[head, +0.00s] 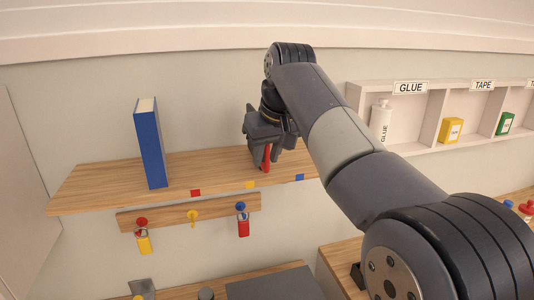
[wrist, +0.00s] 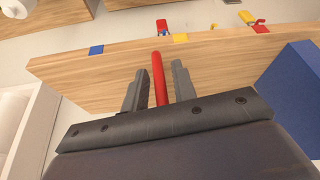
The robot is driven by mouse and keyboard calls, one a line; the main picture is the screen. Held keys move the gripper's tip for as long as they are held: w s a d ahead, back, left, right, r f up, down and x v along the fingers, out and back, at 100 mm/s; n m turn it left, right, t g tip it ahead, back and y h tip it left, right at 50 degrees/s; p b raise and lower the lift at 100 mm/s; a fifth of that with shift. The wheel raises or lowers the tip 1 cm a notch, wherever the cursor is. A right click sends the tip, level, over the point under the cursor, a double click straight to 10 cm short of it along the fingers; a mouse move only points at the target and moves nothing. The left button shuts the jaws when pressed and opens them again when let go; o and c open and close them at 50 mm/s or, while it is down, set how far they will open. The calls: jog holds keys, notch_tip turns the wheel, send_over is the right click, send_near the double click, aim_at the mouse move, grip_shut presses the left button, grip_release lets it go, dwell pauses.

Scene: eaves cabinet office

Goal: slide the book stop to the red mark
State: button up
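The red book stop (head: 266,158) stands on the wooden shelf (head: 105,183), along the shelf between the yellow mark (head: 249,184) and the blue mark (head: 299,177). The red mark (head: 195,193) is on the shelf's front edge, further left. My gripper (head: 262,160) is down at the stop. In the wrist view my gripper (wrist: 158,80) has one finger on each side of the red stop (wrist: 158,75), with narrow gaps showing, so it looks open around it. The stop's lower part is partly hidden.
A blue book (head: 150,145) stands upright left of the red mark. Below the shelf, a wooden rail (head: 170,213) holds hooks with colored tags. Wall cubbies (head: 435,115) with glue and boxes are at the right. The shelf between stop and book is clear.

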grip_shut()
dwell(0.3)
jog(key=s+a, duration=0.2)
jog(key=a, duration=0.5)
jog(key=s+a, duration=0.2)
jog(key=a, duration=0.6)
jog(key=shift+s+a, duration=0.15)
jog(key=shift+s, duration=0.1)
jog(key=shift+o, duration=0.7)
grip_release()
jog(key=shift+a, duration=0.2)
jog(key=shift+o, duration=0.3)
jog(key=shift+d+r, duration=0.1)
jog(key=shift+r, duration=0.05)
